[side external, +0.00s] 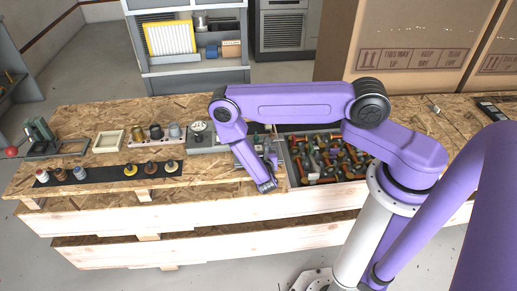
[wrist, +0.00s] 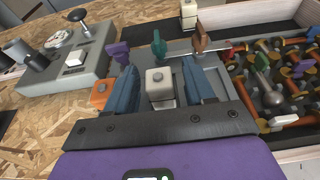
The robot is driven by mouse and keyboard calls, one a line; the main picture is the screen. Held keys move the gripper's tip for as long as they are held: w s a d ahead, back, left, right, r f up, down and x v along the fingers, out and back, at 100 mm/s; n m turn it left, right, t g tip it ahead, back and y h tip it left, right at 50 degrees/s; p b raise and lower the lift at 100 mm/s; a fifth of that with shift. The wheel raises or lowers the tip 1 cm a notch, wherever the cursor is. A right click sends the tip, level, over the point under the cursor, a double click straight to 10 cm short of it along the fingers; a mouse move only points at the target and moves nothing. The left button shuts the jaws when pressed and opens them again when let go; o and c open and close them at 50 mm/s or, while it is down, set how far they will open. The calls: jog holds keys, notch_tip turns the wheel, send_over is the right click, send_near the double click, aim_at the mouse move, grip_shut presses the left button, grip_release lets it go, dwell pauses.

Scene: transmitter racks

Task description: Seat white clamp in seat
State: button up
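The white clamp (wrist: 159,84), a pale block with a round stud on its front, stands between the two blue fingers of my gripper (wrist: 161,78) in the wrist view. The fingers are apart, with a narrow gap seeming to show on each side of the block, so I see no firm grip. Its lower part is hidden behind my gripper's dark front bar. Purple (wrist: 119,52), teal (wrist: 157,44), brown (wrist: 199,36) and orange (wrist: 100,93) clamps stand around it on a grey rack. I cannot tell which place is the seat. In the side view my arm hides the clamp.
A bin (side external: 289,171) of orange and dark parts lies right of the rack. A grey gauge box (wrist: 66,66) with a black knob and a small white block stands left. A black strip (side external: 107,175) with several capped parts lies further left.

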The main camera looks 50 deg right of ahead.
dwell(0.3)
jog(key=v, duration=1.7)
jog(key=shift+s, duration=0.2)
jog(key=shift+a+r, duration=0.1)
jog(key=shift+a, duration=0.05)
notch_tip(320, 180, up, 12)
jog(key=s+m+g, duration=0.1)
jog(key=m+g, duration=0.5)
jog(key=m, duration=0.3)
jog(key=s+d+r+m+g+y, duration=0.2)
jog(key=s+r+m+g+y, duration=0.2)
jog(key=s+r+y, duration=0.6)
jog(key=s+r+m, duration=0.1)
jog(key=s+r, duration=0.2)
jog(key=s, duration=0.1)
jog(key=shift+s+y, duration=0.3)
jog(key=shift+y, duration=0.1)
jog(key=shift+w, duration=0.1)
